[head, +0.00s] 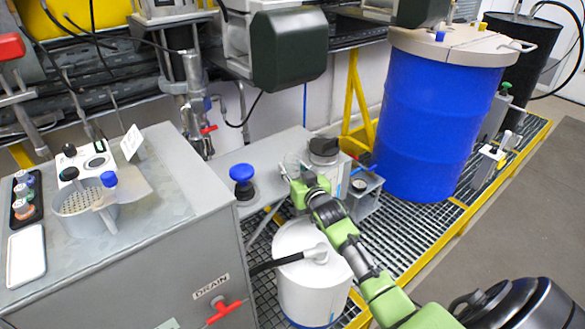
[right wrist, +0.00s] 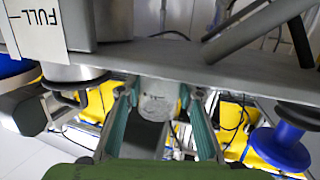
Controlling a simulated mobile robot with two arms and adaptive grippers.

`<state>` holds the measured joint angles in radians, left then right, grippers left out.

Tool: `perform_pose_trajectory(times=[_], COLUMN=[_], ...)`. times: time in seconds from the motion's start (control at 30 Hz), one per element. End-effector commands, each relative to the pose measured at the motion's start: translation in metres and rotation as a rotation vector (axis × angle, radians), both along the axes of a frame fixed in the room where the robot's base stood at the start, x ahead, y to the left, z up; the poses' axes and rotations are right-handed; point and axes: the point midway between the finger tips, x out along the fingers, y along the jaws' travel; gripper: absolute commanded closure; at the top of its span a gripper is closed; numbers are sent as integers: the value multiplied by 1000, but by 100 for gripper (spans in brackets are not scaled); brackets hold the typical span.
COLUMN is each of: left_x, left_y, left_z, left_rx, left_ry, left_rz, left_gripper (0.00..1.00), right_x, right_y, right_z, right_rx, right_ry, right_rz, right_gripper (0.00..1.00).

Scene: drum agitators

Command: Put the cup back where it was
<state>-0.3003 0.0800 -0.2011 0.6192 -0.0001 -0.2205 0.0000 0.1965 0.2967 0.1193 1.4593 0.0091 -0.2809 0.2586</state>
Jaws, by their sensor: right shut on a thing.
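A small clear cup (head: 291,161) is at the fingertips of my right gripper (head: 298,178), over the grey ledge in the middle of the head view. In the right wrist view the clear cup (right wrist: 158,99) sits between the two green-grey fingers (right wrist: 160,92), which close on its sides. The cup is close to the grey ledge (right wrist: 215,62); I cannot tell whether it touches it. The fingers hide part of the cup in the head view. My left gripper is not in view.
A blue knob (head: 242,174) stands left of the gripper, and a dark-capped container (head: 324,150) stands just right. A white drum (head: 312,280) is below the arm. A large blue drum (head: 437,120) stands at right. The grey cabinet (head: 180,240) holds a metal strainer (head: 88,208).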

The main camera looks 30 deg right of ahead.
Motion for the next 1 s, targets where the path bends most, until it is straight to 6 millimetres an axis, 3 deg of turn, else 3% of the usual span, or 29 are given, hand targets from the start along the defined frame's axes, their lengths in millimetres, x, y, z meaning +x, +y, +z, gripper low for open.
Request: perform_pose_trajectory(times=[0.37,0.4,0.43,0.83,1.0], left_x=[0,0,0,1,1], left_y=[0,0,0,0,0], left_z=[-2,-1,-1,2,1], left_rx=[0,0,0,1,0], left_ry=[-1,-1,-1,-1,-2], left_rz=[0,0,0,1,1], left_gripper=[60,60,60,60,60], right_x=[0,0,0,0,-15], right_y=[0,0,0,0,4], right_z=[-6,-5,-5,0,-1], right_rx=[-1,-1,-1,-1,-1], right_ry=[0,-1,-1,-2,1], right_rz=[0,0,0,0,1], right_gripper=[90,59,51,50,50])
